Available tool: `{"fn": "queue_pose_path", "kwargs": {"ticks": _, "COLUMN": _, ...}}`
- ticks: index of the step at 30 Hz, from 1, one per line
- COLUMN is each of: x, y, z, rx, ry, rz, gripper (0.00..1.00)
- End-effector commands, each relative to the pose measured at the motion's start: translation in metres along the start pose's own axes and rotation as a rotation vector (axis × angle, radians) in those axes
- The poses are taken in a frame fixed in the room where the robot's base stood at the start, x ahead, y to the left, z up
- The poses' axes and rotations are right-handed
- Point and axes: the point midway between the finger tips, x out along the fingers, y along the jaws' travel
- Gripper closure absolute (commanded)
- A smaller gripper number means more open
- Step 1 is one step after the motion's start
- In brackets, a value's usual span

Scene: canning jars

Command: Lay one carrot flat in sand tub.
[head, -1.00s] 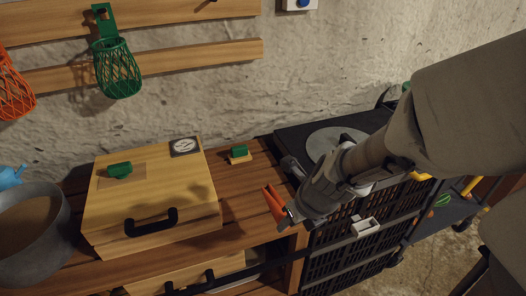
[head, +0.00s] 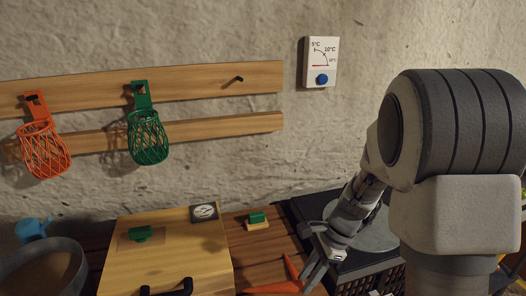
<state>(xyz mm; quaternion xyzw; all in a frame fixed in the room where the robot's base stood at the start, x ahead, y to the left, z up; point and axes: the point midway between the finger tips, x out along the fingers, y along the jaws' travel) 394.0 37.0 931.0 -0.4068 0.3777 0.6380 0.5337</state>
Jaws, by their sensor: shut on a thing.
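My gripper (head: 312,272) is low in the view at the right end of the wooden bench, fingers pointing down. It is shut on an orange carrot (head: 292,269). A second orange tapering piece (head: 268,289) points left from the fingers; I cannot tell whether it is another carrot. The fingertips are partly cut off by the frame's lower edge. The sand tub (head: 78,259) is a round grey tub with brown sand (head: 40,277) at the lower left, far from my gripper. Its lower part is out of view.
A wooden box (head: 170,255) with a black handle and a green block on top stands between my gripper and the tub. A small green-topped block (head: 257,220) sits behind. Green (head: 148,140) and orange (head: 44,150) baskets hang on the wall. A blue watering can (head: 32,229) stands behind the tub.

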Motion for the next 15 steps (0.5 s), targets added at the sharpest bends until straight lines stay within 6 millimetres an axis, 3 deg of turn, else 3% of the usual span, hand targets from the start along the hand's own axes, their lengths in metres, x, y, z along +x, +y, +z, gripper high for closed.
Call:
{"fn": "queue_pose_path", "kwargs": {"ticks": 9, "x": -0.006, "y": -0.024, "z": -0.018, "rx": -0.714, "ry": 0.037, "rz": 0.301, "gripper": 1.0}}
{"fn": "queue_pose_path", "kwargs": {"ticks": 15, "x": -0.007, "y": -0.031, "z": -0.031, "rx": -1.081, "ry": 0.056, "rz": 0.453, "gripper": 1.0}}
